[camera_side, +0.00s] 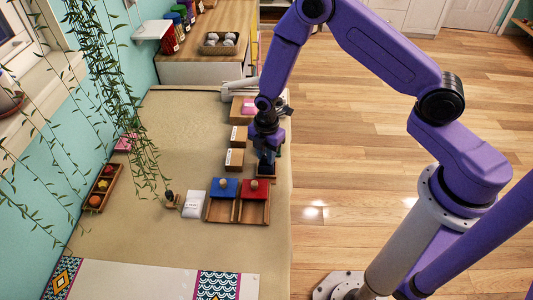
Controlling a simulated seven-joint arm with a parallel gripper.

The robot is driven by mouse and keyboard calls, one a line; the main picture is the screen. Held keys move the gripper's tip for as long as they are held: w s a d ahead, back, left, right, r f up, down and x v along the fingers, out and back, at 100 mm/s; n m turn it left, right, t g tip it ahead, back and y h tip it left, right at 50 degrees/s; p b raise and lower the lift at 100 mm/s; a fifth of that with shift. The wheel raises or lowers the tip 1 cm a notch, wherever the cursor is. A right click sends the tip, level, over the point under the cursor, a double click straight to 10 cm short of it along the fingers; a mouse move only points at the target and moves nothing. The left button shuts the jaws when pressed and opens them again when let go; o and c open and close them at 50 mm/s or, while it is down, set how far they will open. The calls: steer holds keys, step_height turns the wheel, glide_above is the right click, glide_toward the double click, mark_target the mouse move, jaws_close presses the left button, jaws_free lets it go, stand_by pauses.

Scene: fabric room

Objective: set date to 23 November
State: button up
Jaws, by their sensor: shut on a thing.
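My gripper (266,160) points down near the right edge of the table, over a small dark wooden holder (265,172). It is shut on a small dark piece, mostly hidden by the fingers, so I cannot tell what it is or whether it touches the holder. Two brown boxes with white labels stand just left of the gripper, a nearer one (235,159) and a farther one (239,136). Any writing on them is too small to read. I cannot make out a date or a month anywhere.
A blue lid (225,188) and a red lid (256,188), each with a knob, lie on wooden trays in front. A white packet (194,204) is to their left. A pink item (249,106) lies behind. Hanging vines (110,80) cover the left. The table middle (190,150) is clear.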

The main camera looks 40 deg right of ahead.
steer(key=m, duration=1.2)
steer(key=o, duration=0.9)
steer(key=shift+r, duration=3)
